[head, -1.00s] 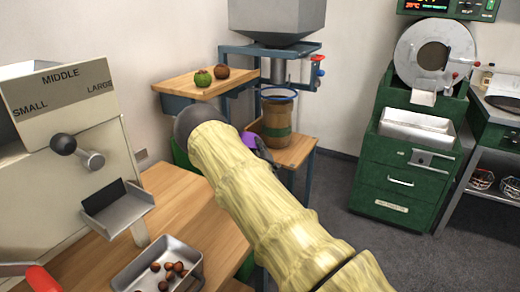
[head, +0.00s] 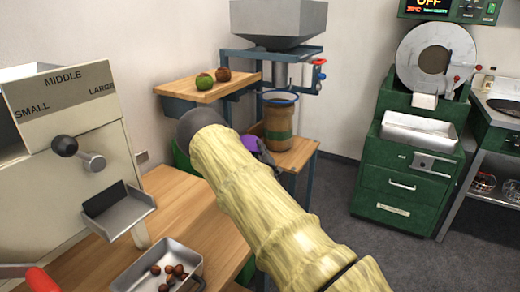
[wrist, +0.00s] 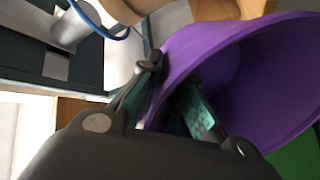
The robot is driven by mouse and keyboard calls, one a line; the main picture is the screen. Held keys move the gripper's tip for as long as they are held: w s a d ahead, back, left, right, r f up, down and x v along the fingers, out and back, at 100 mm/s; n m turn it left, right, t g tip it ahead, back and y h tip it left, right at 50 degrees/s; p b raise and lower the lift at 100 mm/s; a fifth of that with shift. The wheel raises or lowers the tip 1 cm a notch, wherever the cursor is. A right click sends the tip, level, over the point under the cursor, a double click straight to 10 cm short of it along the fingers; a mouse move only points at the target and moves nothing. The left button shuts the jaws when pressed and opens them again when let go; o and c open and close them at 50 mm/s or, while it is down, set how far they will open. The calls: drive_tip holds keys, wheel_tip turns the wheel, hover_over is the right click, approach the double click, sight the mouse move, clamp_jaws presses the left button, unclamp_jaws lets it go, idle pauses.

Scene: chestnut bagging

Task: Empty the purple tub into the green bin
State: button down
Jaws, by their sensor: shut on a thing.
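The purple tub (wrist: 190,55) fills the right of the wrist view, tilted, with its open mouth facing right. The inside that shows is bare purple; its lower part is hidden. My gripper (wrist: 172,88) is shut on the tub's wall, one finger on each side. In the head view my arm hides most of the tub, and only a small purple patch (head: 250,143) shows. A green surface (wrist: 297,158), likely the green bin, lies below the tub's mouth at the lower right of the wrist view. A green strip (head: 180,158) shows left of my arm in the head view.
A wooden table with a sorting machine (head: 70,150) and a metal tray (head: 190,262) of chestnuts is at the left. A hopper stand (head: 280,25) with a brown container (head: 278,125) is behind my arm.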

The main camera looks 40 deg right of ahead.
drive_tip(key=s+a+r+p, duration=0.3)
drive_tip(key=s+r+p, duration=0.2)
drive_tip(key=r, duration=0.2)
drive_tip(key=shift+a, duration=0.2)
idle(0.5)
